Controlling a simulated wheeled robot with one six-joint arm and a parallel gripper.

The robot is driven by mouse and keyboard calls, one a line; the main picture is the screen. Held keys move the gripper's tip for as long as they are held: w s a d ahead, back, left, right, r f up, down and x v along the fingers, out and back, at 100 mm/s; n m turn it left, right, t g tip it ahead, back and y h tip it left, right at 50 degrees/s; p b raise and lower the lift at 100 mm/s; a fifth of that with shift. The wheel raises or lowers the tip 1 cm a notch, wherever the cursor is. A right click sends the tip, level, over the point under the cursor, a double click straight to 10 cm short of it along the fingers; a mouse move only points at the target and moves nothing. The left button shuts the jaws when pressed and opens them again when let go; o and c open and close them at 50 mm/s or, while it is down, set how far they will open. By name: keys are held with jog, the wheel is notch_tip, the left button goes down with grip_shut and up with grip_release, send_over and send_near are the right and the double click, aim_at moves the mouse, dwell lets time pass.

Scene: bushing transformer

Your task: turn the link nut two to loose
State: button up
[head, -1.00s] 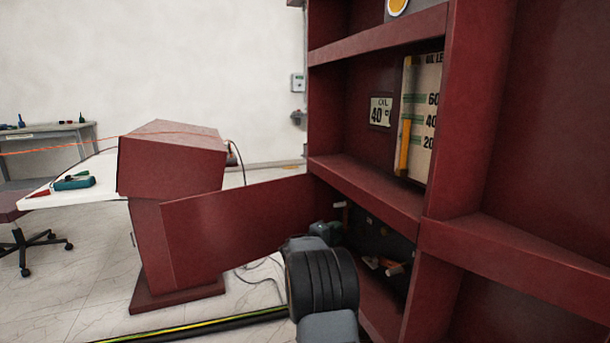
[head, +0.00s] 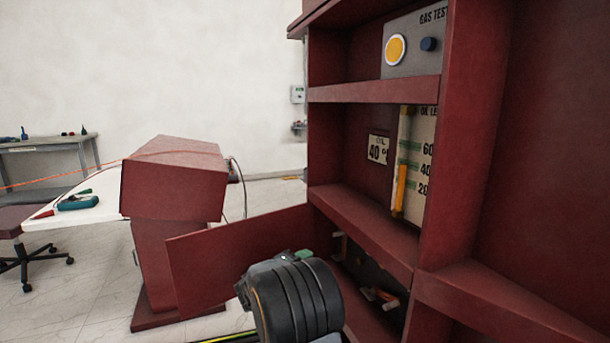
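The open lower compartment of the dark red cabinet (head: 463,200) shows at the lower right of the head view. Inside it are small pale and orange-tipped parts (head: 380,296) on a dark panel, and another pale part (head: 339,240) near its left side. They are small and partly hidden, and I cannot tell which is link nut two. My arm's black ribbed joint (head: 300,300) stands in front of the compartment's left part. My gripper's fingers are not visible, so their place relative to the nut does not show.
An open red door panel (head: 225,255) extends left from the compartment, beside my arm. A red pedestal box (head: 170,190) stands behind it. Shelves with an oil level gauge (head: 412,170) and a gas test panel (head: 415,45) are above. A white table (head: 95,209) is at left.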

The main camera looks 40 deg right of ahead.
notch_tip(320, 180, up, 22)
jog(key=p, duration=2)
jog(key=shift+f, duration=0.25)
